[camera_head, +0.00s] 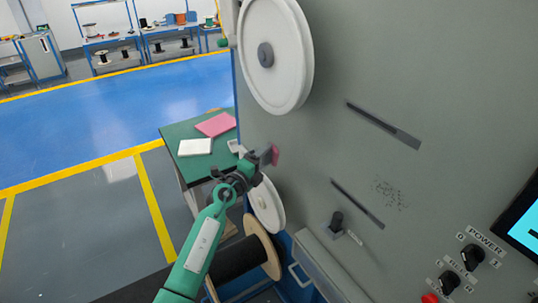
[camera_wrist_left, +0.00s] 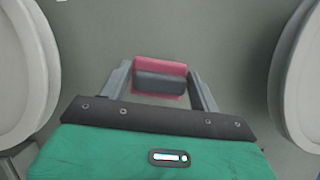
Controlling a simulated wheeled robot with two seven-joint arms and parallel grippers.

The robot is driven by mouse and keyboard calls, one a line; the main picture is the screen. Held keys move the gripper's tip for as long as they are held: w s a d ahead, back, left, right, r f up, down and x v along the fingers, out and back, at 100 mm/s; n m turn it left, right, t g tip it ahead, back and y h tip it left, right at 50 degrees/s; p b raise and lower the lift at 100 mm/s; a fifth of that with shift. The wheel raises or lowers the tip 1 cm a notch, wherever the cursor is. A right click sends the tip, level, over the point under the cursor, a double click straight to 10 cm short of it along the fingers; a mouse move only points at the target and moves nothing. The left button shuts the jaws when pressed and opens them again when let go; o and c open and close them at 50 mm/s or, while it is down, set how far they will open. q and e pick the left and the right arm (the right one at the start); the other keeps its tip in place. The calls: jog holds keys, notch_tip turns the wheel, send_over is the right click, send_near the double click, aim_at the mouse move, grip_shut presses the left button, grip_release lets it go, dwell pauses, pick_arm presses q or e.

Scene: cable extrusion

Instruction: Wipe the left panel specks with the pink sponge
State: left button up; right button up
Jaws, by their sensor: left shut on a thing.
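My left gripper (camera_head: 270,155) is shut on the pink sponge (camera_head: 275,155), beside the grey machine panel (camera_head: 340,60), between the upper and lower white wheels. In the left wrist view the sponge (camera_wrist_left: 160,65) shows pink with a dark grey band, held between the two fingers of the left gripper (camera_wrist_left: 160,80), with the grey panel behind it. I cannot tell whether the sponge touches the panel. A patch of dark specks (camera_head: 388,193) is on the panel to the right of the gripper, near the lower slot. My right gripper is not in view.
A large white wheel (camera_head: 290,50) juts from the panel above the gripper, and a smaller one (camera_head: 266,208) below. A black knob (camera_head: 337,222) sticks out below the specks. A green table (camera_head: 172,133) stands left, with a pink item (camera_head: 215,124) and a white item (camera_head: 195,147).

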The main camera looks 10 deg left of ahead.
pick_arm(q)
jog(key=shift+s+a, duration=0.1)
jog(key=shift+s+a+p, duration=0.7)
jog(key=shift+s+a, duration=0.3)
